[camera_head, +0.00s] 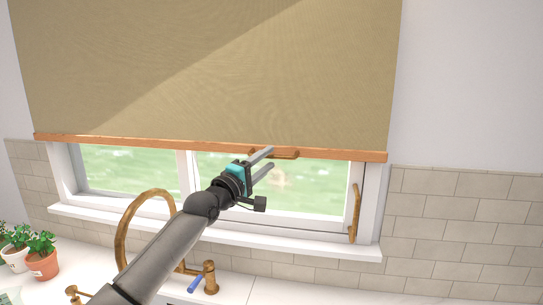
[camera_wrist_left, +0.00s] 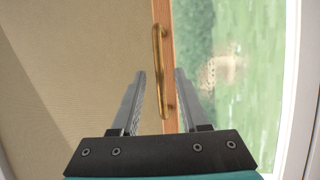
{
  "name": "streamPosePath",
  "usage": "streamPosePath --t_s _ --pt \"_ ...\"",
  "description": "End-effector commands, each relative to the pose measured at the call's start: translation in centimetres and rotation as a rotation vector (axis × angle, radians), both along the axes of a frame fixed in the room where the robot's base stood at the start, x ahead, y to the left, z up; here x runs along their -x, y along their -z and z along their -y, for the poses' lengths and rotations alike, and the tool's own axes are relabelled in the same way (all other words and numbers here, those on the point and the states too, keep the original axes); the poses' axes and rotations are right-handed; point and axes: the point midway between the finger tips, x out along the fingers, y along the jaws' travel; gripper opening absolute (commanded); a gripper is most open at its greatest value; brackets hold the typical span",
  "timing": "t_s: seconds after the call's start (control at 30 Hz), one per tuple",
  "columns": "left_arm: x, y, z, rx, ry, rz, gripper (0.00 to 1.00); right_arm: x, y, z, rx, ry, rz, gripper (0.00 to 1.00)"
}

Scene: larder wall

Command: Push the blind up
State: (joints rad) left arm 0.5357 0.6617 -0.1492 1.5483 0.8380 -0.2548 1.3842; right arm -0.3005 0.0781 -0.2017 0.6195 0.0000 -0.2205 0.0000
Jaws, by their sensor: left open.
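A tan blind (camera_head: 210,65) hangs over the upper part of the window, with an orange-brown wooden bar (camera_head: 110,141) along its lower edge. A brass handle (camera_head: 285,154) is on that bar, right of its middle. My left gripper (camera_head: 267,160) is at the bar by the handle, its fingers apart. In the left wrist view the gripper (camera_wrist_left: 158,85) is open and empty, with the handle (camera_wrist_left: 158,60) and bar (camera_wrist_left: 170,95) lying in line with the gap between the fingers. I cannot tell whether a finger touches the handle. My right gripper is not in view.
Below the blind is the window (camera_head: 130,170) with a white sill (camera_head: 300,243) and a brass latch (camera_head: 354,212). A brass tap (camera_head: 125,230) stands in front, beside my left arm. Potted plants (camera_head: 41,262) stand at the lower left.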

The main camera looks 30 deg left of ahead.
Motion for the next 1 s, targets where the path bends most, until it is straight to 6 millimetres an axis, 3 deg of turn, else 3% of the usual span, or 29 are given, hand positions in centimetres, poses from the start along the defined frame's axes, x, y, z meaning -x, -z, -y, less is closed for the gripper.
streamPosePath --t_s 0.3,0.67,1.0 --pt "-2.3 -0.4 0.4 0.000 0.000 0.001 0.45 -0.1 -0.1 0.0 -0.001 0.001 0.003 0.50" --pt "-2.5 -0.4 0.4 0.000 0.000 0.000 0.45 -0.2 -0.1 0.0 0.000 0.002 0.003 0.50" --pt "-2.5 -0.4 0.4 0.000 0.000 0.000 0.07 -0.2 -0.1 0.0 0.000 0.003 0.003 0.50"
